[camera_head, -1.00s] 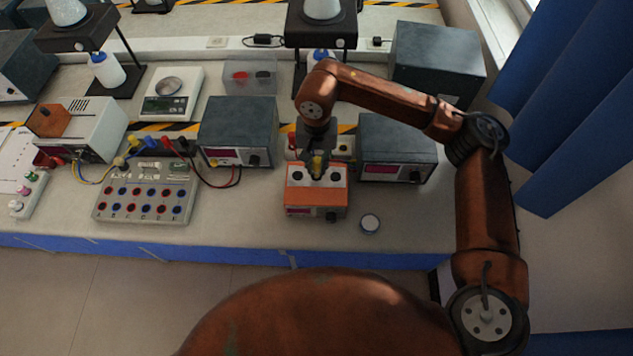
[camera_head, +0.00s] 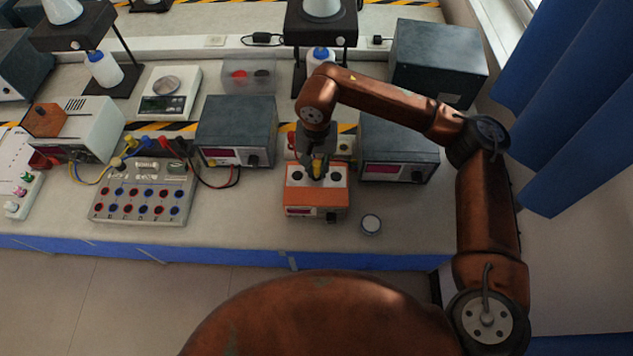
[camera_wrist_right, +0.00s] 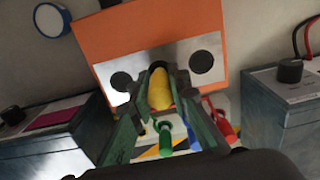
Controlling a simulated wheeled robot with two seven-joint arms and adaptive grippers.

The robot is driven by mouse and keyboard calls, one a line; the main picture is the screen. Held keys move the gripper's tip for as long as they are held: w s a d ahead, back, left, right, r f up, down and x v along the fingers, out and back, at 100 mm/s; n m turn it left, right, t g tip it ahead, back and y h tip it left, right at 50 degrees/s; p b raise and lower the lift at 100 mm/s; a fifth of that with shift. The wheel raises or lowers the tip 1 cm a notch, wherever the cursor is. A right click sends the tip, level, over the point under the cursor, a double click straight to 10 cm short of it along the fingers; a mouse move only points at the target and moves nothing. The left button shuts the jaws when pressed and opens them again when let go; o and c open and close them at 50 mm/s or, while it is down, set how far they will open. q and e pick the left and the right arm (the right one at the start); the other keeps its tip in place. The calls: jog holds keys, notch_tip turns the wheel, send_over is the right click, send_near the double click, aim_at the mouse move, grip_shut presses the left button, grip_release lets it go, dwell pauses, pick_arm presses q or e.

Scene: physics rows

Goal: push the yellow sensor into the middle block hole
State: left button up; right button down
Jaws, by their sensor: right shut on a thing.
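The yellow sensor (camera_wrist_right: 159,90) is held between the fingers of my right gripper (camera_head: 316,172), which is shut on it. In the right wrist view the gripper (camera_wrist_right: 160,100) points at the pale top plate of the orange block (camera_wrist_right: 150,32). Two dark holes show on the plate, one on each side of the sensor; the middle hole is hidden behind the sensor and fingers. In the head view the orange block (camera_head: 315,190) stands on the bench below the gripper. I cannot tell how deep the sensor's tip sits in the hole. My left gripper is out of view.
Dark power supply boxes stand left (camera_head: 237,130) and right (camera_head: 396,147) of the block, close to it. Red and green plugs (camera_wrist_right: 165,138) show behind the block. The bench front between block and socket panel (camera_head: 145,192) is clear.

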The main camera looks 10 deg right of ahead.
aim_at(317, 163)
jog(key=shift+f+b, duration=0.35)
jog(key=shift+f, duration=0.2)
jog(key=shift+r, duration=0.1)
jog(key=c, duration=1.7)
grip_release()
jog(key=shift+c, duration=0.2)
jog(key=o, duration=0.4)
jog(key=shift+r+p, duration=1.2)
jog(key=shift+r, duration=2.05)
